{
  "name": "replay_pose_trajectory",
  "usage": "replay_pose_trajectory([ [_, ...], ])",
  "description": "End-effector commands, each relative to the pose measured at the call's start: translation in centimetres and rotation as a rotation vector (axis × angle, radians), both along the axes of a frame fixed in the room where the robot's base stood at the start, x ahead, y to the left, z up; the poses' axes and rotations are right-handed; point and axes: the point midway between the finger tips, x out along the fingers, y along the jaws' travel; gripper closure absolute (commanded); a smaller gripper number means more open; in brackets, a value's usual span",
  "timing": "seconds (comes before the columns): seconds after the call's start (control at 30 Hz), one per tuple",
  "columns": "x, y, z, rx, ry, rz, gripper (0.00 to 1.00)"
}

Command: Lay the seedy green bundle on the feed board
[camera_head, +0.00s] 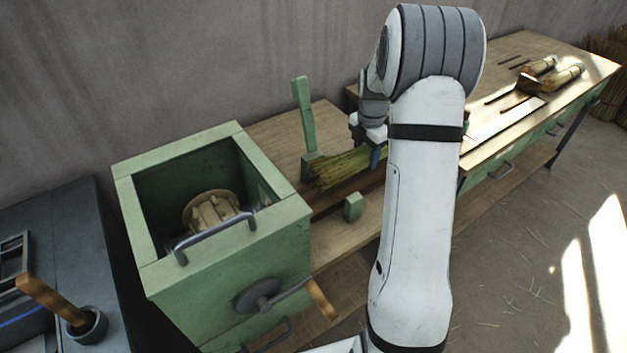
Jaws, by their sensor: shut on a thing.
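My gripper (371,152) is shut on the seedy green bundle (343,168), with my arm coming down in front of its right side. The bundle is a sheaf of yellow-green stalks, lying roughly level with its loose end pointing left toward the green box. The feed board (335,198) seems to be the dark brown strip running from the box, just under the bundle. I cannot tell whether the bundle touches it. The bundle's right end is hidden behind my arm.
The green open-topped box (160,262) holds a pale wooden drum (212,208) and has a side crank. A tall green post (304,115) and a short green block (353,207) flank the strip. A bench (555,52) with finished brooms stands at right.

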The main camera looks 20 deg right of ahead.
Motion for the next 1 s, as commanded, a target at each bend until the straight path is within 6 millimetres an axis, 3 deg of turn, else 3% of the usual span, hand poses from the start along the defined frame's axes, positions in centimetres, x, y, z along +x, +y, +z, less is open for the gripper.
replay_pose_trajectory([
  [0.03, 0.0, 0.2, -1.6, 0.001, 0.004, 0.003, 0.76],
  [0.2, -0.1, 0.9, -2.9, 0.001, 0.001, 0.008, 0.76],
  [0.7, -3.8, 11.9, -2.8, 0.001, 0.001, 0.008, 0.76],
  [1.0, -4.7, 14.3, -2.9, 0.001, 0.001, 0.004, 0.76],
])
